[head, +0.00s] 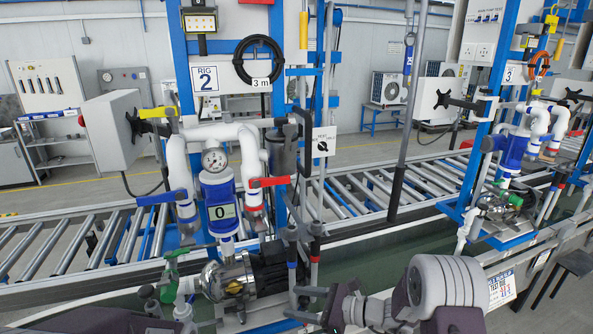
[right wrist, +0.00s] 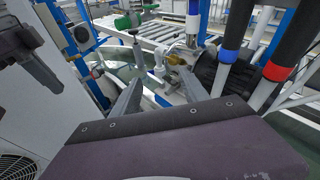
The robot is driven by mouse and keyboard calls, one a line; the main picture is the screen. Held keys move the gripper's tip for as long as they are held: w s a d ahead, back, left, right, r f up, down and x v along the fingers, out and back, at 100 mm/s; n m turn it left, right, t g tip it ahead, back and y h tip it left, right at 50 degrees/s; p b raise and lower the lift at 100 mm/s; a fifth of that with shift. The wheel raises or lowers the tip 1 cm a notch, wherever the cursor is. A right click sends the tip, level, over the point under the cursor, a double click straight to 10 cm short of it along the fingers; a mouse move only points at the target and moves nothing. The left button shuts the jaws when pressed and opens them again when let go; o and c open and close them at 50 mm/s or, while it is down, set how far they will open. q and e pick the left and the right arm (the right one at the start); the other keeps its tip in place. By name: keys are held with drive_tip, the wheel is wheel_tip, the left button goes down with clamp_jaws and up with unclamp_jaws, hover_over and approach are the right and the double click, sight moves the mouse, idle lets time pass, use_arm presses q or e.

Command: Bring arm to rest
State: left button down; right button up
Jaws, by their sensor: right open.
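My right arm (head: 445,285) comes in from the lower right of the head view. My right gripper (head: 306,304) points left, low in front of the pump, with its two fingers apart. In the right wrist view the gripper (right wrist: 160,80) is open, and I see nothing held between the fingers. A white pipe elbow and a brass fitting show beyond the fingertips. At the bottom left of the head view, a dark purple part of my left arm (head: 90,320) shows. I do not make out the left gripper.
The dark motor pump (head: 270,272) and upright black hoses with blue and red bands (right wrist: 230,45) stand close to the right gripper. A roller conveyor (head: 380,190) runs across. More floor lies behind it.

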drive_tip(key=s+d+f+n+g+h, duration=0.1)
drive_tip(key=s+f+n+g+h, duration=0.2)
drive_tip(key=s, duration=0.5)
drive_tip(key=s+d+f+n+g+h, duration=0.1)
drive_tip(key=s+n+g+h, duration=0.15)
drive_tip(key=s+n, duration=0.4)
drive_tip(key=s+d+n+h, duration=0.3)
drive_tip(key=d+n+h, duration=0.1)
drive_tip(key=d, duration=0.3)
drive_tip(key=s+d+n+h, duration=0.3)
drive_tip(key=d+n+h, duration=0.1)
drive_tip(key=d+n, duration=0.3)
drive_tip(key=shift+s+f+t, duration=0.15)
drive_tip(key=shift+f+t, duration=0.1)
drive_tip(key=shift+t, duration=0.2)
drive_tip(key=shift+d, duration=0.1)
